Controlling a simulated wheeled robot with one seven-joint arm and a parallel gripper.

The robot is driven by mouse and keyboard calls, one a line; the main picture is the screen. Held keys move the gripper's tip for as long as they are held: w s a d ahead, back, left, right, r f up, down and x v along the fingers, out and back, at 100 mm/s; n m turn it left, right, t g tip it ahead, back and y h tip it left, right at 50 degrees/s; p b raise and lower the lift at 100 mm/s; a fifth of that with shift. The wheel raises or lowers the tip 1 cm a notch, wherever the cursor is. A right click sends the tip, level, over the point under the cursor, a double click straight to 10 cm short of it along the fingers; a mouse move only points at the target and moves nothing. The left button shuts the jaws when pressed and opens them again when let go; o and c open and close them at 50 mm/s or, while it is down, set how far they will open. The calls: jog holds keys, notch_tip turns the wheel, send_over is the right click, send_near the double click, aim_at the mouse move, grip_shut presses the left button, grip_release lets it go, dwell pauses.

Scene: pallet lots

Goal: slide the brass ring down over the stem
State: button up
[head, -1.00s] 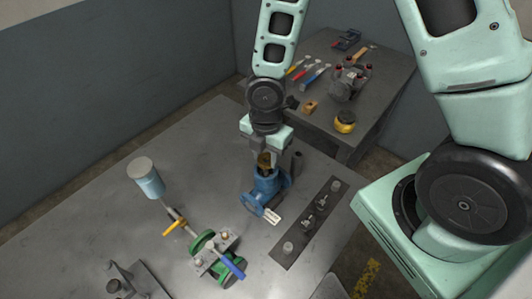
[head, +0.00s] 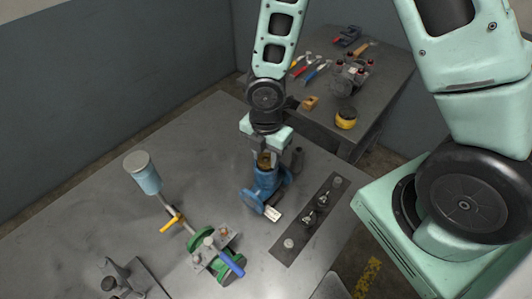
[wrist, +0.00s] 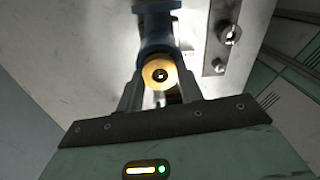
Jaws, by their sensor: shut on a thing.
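The brass ring (wrist: 160,74) sits between the two fingers of my gripper (wrist: 160,92) in the wrist view, with the dark stem end (wrist: 160,75) showing through its hole. In the head view the ring (head: 264,159) is a small brass patch at the top of the blue valve body (head: 265,182). My gripper (head: 265,155) points down over the valve and is shut on the ring. The ring is around the stem; how far down it sits I cannot tell. A white tag hangs on the valve's near side.
A dark strip with small fittings (head: 297,230) lies right of the valve. A green-wheeled pipe assembly with a blue lever (head: 231,264) and a light blue cylinder (head: 143,172) stand to the left. A dark cylinder (head: 297,157) stands close behind the valve. The table's back left is clear.

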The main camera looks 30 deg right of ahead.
jog(key=shift+f, duration=0.2)
jog(key=o, duration=1.5)
jog(key=shift+r+p, duration=3.3)
jog(key=shift+r, duration=0.25)
